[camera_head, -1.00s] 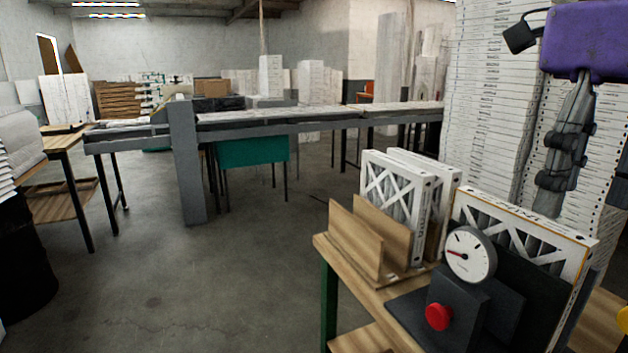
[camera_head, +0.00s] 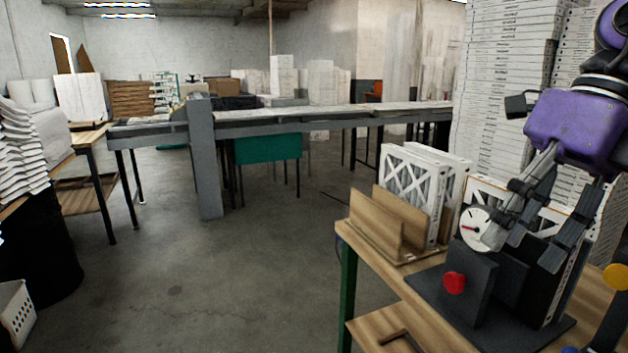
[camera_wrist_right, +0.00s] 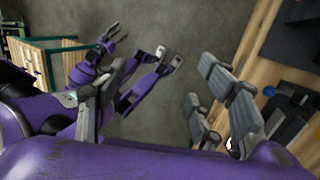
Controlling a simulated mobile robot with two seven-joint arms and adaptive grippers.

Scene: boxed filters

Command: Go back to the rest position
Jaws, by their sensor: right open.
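My right gripper (camera_head: 520,250) hangs at the right of the head view, open and empty, fingers pointing down in front of the gauge device and a boxed filter. Its spread grey fingers also frame the right wrist view (camera_wrist_right: 165,90). No object shows between them. The gauge fixture has a white dial (camera_head: 476,229) and a red button (camera_head: 454,282); the fingers partly cover the dial's right side. My left gripper is outside the head view. A purple arm with small grey fingers (camera_wrist_right: 110,40) shows in the right wrist view, too small to read its jaws.
A wooden holder (camera_head: 378,232) with white-framed filters (camera_head: 412,185) stands on the wooden table (camera_head: 400,285). Tall stacks of white boxes (camera_head: 505,90) rise behind. A long grey conveyor (camera_head: 330,117) crosses the back. Open floor (camera_head: 230,280) lies left of the table.

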